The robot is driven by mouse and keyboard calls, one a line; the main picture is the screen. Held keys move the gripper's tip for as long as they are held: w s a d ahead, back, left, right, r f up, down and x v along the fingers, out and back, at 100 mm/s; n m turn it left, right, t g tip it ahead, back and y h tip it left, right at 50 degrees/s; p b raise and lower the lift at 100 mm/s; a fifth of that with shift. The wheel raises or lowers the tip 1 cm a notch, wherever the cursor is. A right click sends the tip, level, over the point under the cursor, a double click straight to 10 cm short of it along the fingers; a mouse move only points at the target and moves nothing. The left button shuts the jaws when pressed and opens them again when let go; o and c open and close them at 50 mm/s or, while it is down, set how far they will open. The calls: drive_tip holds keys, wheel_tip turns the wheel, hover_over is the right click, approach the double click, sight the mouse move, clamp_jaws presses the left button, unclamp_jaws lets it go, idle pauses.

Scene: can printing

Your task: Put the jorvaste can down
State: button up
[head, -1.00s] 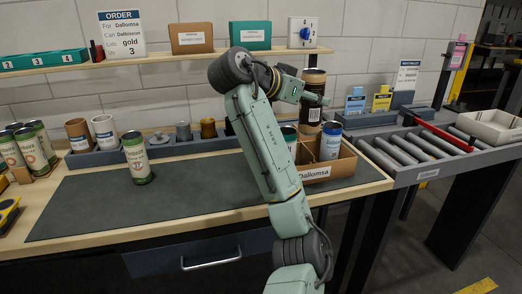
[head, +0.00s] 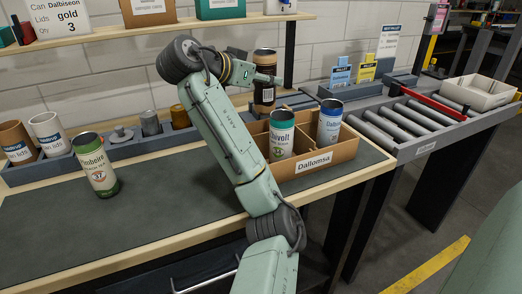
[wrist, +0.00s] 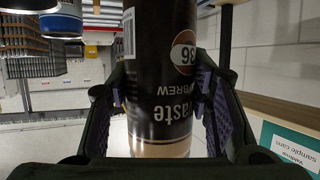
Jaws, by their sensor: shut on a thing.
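My gripper (wrist: 160,105) is shut on the can (wrist: 160,75), one finger on each side; the label shows "aste", "BREW" and 36. The cardboard box has dividers and holds a green-and-white can (head: 282,138) at the front left and a blue-and-white can (head: 330,122) at the right. I cannot tell whether the jorvaste can's base touches anything.
A green-and-cream can (head: 95,165) stands on the dark mat (head: 150,215). A grey rack (head: 75,163) with cups and lids runs along the back. A shelf (head: 180,27) is above it. The roller conveyor (head: 400,125) is at right. The mat's middle is clear.

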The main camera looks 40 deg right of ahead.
sight(263, 120)
drive_tip(key=f, duration=1.1)
drive_tip(key=shift+w+f, duration=0.2)
drive_tip(key=shift+f, duration=0.15)
drive_tip(key=shift+f, duration=0.15)
drive_tip(key=shift+o, duration=2.3)
